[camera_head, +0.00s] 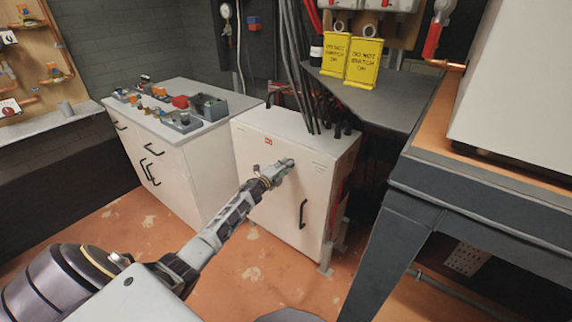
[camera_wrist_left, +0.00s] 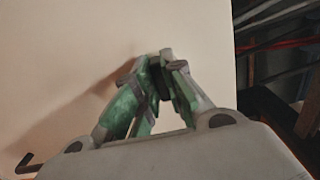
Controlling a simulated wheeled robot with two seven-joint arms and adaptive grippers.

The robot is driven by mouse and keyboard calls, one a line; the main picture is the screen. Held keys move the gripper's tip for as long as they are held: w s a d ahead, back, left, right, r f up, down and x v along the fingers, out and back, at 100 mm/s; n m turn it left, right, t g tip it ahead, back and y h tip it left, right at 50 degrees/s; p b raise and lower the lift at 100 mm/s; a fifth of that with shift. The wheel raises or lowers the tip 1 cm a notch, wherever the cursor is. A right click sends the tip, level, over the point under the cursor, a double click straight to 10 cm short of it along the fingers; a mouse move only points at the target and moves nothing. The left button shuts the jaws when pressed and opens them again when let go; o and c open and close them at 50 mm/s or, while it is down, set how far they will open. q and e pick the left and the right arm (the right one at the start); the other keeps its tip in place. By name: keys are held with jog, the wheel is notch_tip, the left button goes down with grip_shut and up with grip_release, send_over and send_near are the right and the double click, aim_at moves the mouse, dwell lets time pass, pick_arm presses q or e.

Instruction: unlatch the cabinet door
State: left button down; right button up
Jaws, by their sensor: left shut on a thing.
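The white cabinet (camera_head: 262,150) stands on the floor in the middle of the head view, its door front facing me and seen closed. A black bar handle (camera_head: 302,213) sits low on the door's right side. My left gripper (camera_head: 286,165) is at the upper part of the door, up and left of that handle. In the wrist view its green-grey fingers (camera_wrist_left: 163,68) are drawn together against the pale door (camera_wrist_left: 80,50). A small dark part between them appears to be the latch, mostly hidden by the fingers. My right gripper is not in view.
A dark workbench (camera_head: 385,215) stands close on the right. Open orange floor (camera_head: 250,270) lies in front of the cabinet.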

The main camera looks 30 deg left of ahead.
pick_arm(q)
jog(key=shift+n, duration=0.4)
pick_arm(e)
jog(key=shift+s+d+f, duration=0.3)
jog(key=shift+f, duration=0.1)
pick_arm(q)
jog(key=c, duration=1.5)
grip_release()
jog(key=shift+s, duration=0.2)
jog(key=s+a, duration=0.1)
jog(key=s, duration=1)
jog(key=shift+s, duration=0.3)
